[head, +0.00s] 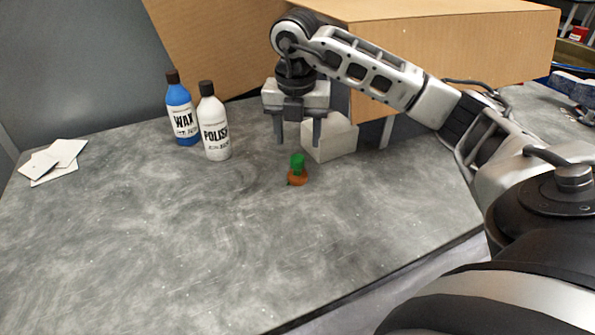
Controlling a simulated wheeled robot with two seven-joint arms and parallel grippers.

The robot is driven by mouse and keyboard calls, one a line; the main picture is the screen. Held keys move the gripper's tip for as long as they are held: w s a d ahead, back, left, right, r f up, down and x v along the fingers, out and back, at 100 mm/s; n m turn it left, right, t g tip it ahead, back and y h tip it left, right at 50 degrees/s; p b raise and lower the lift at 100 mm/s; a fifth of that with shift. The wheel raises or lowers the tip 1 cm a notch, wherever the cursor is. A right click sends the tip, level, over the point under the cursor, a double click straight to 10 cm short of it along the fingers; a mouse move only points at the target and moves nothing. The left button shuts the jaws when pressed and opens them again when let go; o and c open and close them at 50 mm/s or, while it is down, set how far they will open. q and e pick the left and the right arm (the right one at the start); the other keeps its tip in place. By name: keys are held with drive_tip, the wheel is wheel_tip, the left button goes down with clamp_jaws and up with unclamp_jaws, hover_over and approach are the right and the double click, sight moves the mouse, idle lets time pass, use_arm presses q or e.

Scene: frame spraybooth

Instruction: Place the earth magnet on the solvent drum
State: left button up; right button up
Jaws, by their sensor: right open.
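A small object with a green upright top and an orange base (298,177) stands on the grey table; it may be the earth magnet. My right gripper (298,142) points down above it, open and empty, with its fingers apart and not touching it. No solvent drum can be clearly made out. A round container with a yellowish rim (573,54) shows partly at the far right edge, and I cannot tell what it is. My left gripper is not in view.
A blue wax bottle (182,115) and a white polish bottle (213,128) stand left of my right gripper. A pale block (332,139) is close behind it, with a large cardboard box (450,42) at the back. White cards (57,158) lie far left. The table's front is clear.

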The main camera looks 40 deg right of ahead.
sight(297, 155)
drive_tip(key=f, duration=0.5)
drive_tip(key=f+p, duration=0.1)
drive_tip(key=f, duration=0.1)
drive_tip(key=shift+w+d+f, duration=0.15)
drive_tip(key=shift+w+d, duration=0.2)
drive_tip(key=shift+d, duration=0.05)
drive_tip(key=shift+c, duration=0.2)
drive_tip(key=c, duration=1.1)
clamp_jaws()
drive_tip(key=shift+w+r, duration=0.1)
drive_tip(key=shift+r, duration=0.55)
drive_tip(key=s+a+r, duration=0.9)
drive_tip(key=s+r, duration=0.1)
drive_tip(key=r, duration=0.1)
drive_tip(key=shift+s+r, duration=0.4)
